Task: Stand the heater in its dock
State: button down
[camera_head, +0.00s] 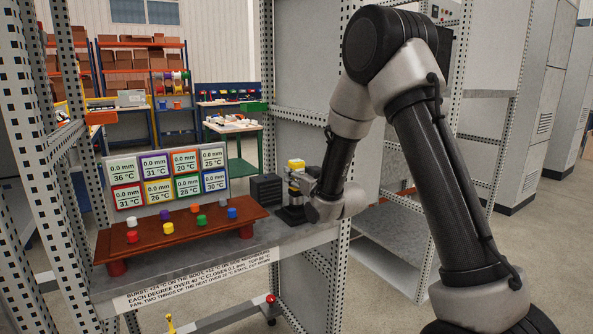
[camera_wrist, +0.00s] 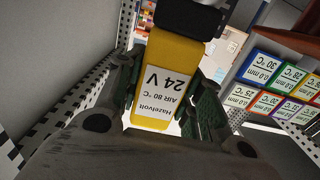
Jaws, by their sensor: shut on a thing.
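The heater is a yellow block with a white label reading Hazelvolt, AIR 80 °C, 24 V. It shows large in the wrist view (camera_wrist: 168,75), and its yellow top shows in the head view (camera_head: 296,163). My gripper (camera_head: 301,181) is shut on it, with a dark finger pad on each side in the wrist view (camera_wrist: 165,110). The heater looks upright at the right end of the grey bench. A black part (camera_wrist: 190,16) adjoins its lower end; a black base (camera_head: 292,214) shows below the gripper. I cannot tell whether this is the dock or the heater's foot.
A dark ribbed box (camera_head: 266,190) stands just left of the gripper. A red-brown stand (camera_head: 178,236) with several coloured knobs and a panel of readouts (camera_head: 170,177) are on the bench (camera_head: 270,238). Perforated posts (camera_head: 343,262) frame the bench closely.

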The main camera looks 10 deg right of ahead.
jog(key=shift+f, duration=0.35)
jog(key=shift+f, duration=1.15)
dwell(0.7)
jog(key=c, duration=0.9)
grip_release()
jog(key=shift+o, duration=0.2)
jog(key=shift+f, duration=0.1)
jog(key=v, duration=0.7)
jog(key=shift+s, duration=0.25)
jog(key=shift+d, duration=0.1)
